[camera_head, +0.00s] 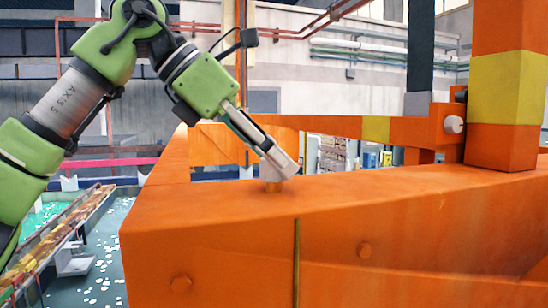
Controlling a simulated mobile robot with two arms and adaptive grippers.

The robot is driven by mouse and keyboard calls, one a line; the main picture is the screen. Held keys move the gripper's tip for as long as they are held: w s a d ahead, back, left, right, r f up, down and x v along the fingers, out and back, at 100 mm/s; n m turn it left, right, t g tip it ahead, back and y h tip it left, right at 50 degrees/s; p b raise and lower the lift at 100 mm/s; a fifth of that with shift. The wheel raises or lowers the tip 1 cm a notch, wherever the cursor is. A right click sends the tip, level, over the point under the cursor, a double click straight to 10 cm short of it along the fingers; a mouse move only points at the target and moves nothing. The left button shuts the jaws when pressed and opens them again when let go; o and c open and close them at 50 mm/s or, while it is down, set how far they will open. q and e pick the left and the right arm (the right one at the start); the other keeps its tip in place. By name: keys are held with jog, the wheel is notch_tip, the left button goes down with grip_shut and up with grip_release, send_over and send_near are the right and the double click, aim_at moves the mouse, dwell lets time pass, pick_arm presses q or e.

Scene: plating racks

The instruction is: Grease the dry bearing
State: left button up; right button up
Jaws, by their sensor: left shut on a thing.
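My left gripper (279,163) reaches down from the upper left, its jaws shut and their tips low over the top of the large orange beam (205,228). No part is clearly a dry bearing or a grease tool. My right gripper is not in view.
A thick orange post with a yellow band (508,90) rises at the right. An orange crossbar (330,125) runs behind my gripper. At the left, tanks hold greenish liquid (100,255). The beam top right of the stub is clear.

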pick_arm(q)
jog(key=shift+r, duration=0.1)
dwell(0.3)
jog(key=o, duration=1.1)
jog(key=v, duration=1.2)
jog(key=shift+w, duration=0.1)
